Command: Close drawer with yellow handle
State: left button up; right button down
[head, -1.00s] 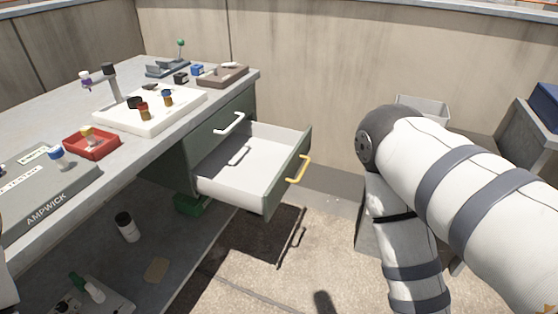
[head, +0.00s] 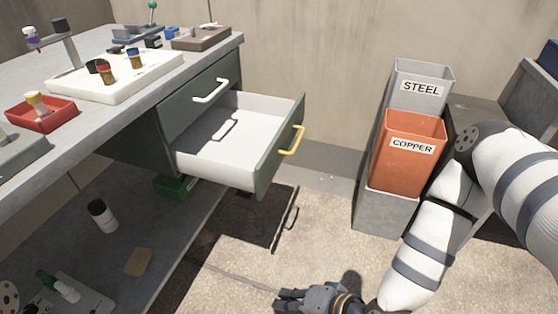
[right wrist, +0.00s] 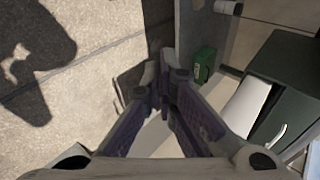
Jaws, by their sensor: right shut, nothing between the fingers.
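My left gripper is not in view.
A closed drawer with a white handle (head: 210,91) is above the open one. Grey STEEL (head: 422,88) and orange COPPER (head: 408,155) bins stand at right, beside my arm. A green box (head: 174,188) lies under the desk. Floor before the drawer is clear.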

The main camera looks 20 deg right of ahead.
jog(key=w+d+r+m+t+h+b, duration=0.1)
jog(key=w+d+m+t, duration=0.15)
jog(key=w, duration=0.25)
jog(key=w+d+m+t+b, duration=0.1)
jog(key=w+d+t, duration=0.15)
jog(key=w, duration=0.25)
jog(key=w+d+r+m+t+h+b, duration=0.25)
jog(key=w+d+r+m+t, duration=0.2)
jog(key=w+d+r, duration=0.65)
send_near(278, 140)
jog(key=w+d, duration=0.1)
jog(key=d, duration=0.1)
jog(key=shift+n+t+h, duration=0.25)
jog(key=shift+n+t, duration=0.05)
jog(key=shift+t, duration=0.15)
jog(key=w+a, duration=0.1)
jog(key=w, duration=0.1)
jog(key=w+a, duration=0.1)
jog(key=shift+w+a+f, duration=0.3)
jog(key=shift+a+f, duration=0.05)
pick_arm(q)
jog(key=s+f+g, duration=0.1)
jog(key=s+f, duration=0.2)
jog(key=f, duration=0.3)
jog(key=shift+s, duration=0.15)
